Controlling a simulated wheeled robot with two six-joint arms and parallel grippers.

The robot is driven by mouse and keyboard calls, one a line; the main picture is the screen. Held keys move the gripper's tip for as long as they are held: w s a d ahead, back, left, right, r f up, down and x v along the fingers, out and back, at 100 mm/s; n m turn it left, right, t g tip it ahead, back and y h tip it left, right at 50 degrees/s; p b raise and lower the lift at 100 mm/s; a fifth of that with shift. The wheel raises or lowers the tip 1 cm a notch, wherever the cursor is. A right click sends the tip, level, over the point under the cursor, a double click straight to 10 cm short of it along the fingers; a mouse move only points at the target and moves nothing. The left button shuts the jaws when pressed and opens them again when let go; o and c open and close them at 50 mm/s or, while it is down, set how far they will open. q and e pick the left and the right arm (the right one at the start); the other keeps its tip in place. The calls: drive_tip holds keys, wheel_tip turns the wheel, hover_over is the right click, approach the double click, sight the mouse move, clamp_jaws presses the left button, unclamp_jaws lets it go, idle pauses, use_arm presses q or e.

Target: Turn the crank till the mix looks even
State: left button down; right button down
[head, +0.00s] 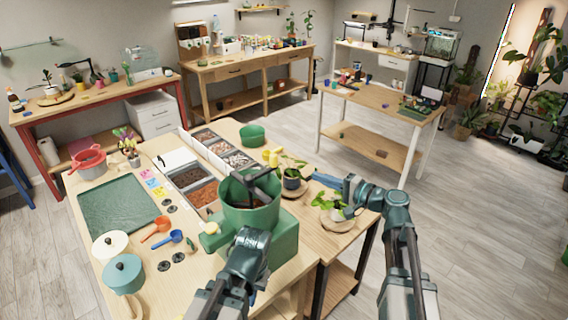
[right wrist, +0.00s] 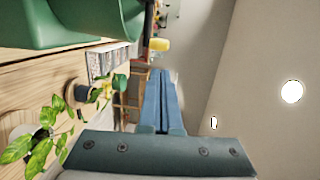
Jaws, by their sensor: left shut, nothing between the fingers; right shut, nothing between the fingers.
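The green mixer (head: 285,240) stands at the right front of the near bench, with an open green drum (head: 250,215) on top. A dark grey bar shows in the drum's mouth; the mix inside cannot be made out. A yellow grip (head: 273,157), apparently the crank's, shows behind the drum and also in the right wrist view (right wrist: 160,44). My left arm (head: 235,275) comes up in front of the mixer; its fingertips are not clear. My right gripper (head: 325,179) is shut and empty, right of the drum; its blue fingers (right wrist: 158,100) lie together, apart from the yellow grip.
Potted plants (head: 292,178) stand close to my right gripper. Floor is clear at right.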

drive_tip(key=b+x, duration=0.1)
drive_tip(key=x, duration=1.3)
drive_tip(key=shift+w+r, duration=0.1)
